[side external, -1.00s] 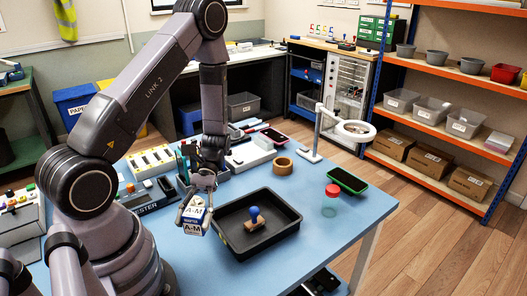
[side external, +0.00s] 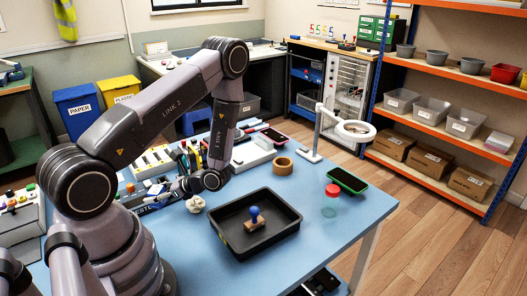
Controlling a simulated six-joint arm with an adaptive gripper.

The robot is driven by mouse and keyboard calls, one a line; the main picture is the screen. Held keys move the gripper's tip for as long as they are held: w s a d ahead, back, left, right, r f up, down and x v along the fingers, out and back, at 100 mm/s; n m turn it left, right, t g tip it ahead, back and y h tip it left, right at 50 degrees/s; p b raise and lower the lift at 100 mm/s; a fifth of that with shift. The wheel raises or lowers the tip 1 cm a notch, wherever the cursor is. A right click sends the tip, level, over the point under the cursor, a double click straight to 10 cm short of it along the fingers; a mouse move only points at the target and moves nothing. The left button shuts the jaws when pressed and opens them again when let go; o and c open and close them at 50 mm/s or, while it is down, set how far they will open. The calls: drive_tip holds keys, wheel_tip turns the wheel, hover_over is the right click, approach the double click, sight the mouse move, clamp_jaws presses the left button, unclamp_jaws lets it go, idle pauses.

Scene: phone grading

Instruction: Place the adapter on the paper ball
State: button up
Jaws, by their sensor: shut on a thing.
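My gripper (side external: 168,188) is at the left-middle of the table, turned sideways toward the left. It is shut on the adapter (side external: 155,190), a small white-and-blue block that shows only in part at its tips. The paper ball (side external: 195,204), a crumpled whitish lump, lies on the blue table just left of the black tray. The adapter is to the left of the ball and apart from it. My wrist is close above and behind the ball. The fingers are small and partly hidden against the clutter behind.
A black tray (side external: 232,250) holding a blue-knobbed stamp (side external: 254,218) is right of the ball. Behind my gripper are a tester (side external: 150,205) and several tools. A tape roll (side external: 283,166), a red-lidded jar (side external: 331,200) and a green-edged phone (side external: 347,181) lie further right.

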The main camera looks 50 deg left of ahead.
sight(163, 222)
wheel_tip(163, 222, down, 7)
drive_tip(key=shift+r, duration=0.15)
idle(0.4)
drive_tip(key=o, duration=1)
